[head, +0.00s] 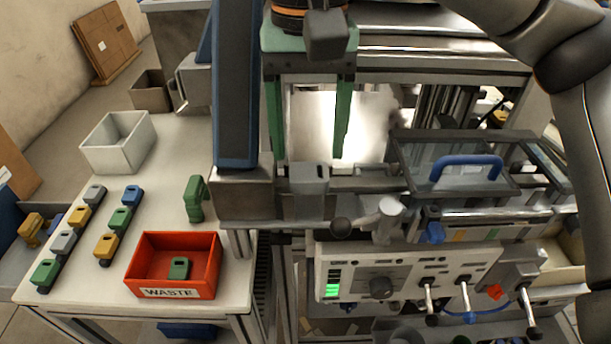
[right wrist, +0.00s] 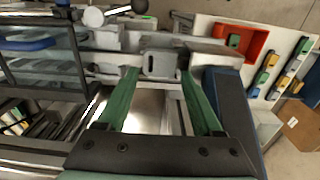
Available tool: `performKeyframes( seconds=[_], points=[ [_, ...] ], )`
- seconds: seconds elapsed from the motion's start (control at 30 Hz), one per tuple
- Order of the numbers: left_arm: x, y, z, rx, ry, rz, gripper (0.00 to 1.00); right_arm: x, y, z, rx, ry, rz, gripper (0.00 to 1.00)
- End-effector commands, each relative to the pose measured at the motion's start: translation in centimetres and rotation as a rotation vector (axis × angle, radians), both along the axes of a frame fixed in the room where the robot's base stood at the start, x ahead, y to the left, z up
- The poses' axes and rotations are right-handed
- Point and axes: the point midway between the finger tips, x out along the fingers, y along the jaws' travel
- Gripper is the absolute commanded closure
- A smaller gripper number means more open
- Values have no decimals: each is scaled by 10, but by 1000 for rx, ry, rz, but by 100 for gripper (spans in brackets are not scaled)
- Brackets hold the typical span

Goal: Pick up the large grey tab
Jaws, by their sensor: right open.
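The large grey tab (head: 309,185) stands upright at the front of the machine, beside a metal block. In the right wrist view the tab (right wrist: 160,63) shows just beyond the fingertips, between the two green fingers. My right gripper (head: 310,160) points down, with its fingers wide apart and nothing between them. Its tips are behind and slightly above the tab in the head view. The right wrist view also shows the open gripper (right wrist: 159,76). My left gripper is not in view.
A blue column (head: 236,85) rises close left of the gripper. A clear-lidded cover with a blue handle (head: 466,167) is at right. The white side table (head: 160,195) holds a red waste bin (head: 218,284), a white bin (head: 130,166) and several small coloured tabs.

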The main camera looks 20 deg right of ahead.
Motion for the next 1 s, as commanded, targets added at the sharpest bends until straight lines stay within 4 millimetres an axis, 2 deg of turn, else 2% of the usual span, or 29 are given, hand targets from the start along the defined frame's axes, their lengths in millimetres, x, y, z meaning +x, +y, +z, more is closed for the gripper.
performKeyframes(
  seconds=[0.1,0.2,0.5,1.0],
  points=[
    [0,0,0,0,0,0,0,0,-2,-20,-2,4,0,32],
    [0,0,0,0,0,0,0,0,-1,-30,-1,2,-2,32],
    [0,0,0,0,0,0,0,0,-1,-35,0,2,-3,34],
    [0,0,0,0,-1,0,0,0,-1,-34,0,2,-2,90]
  ],
)
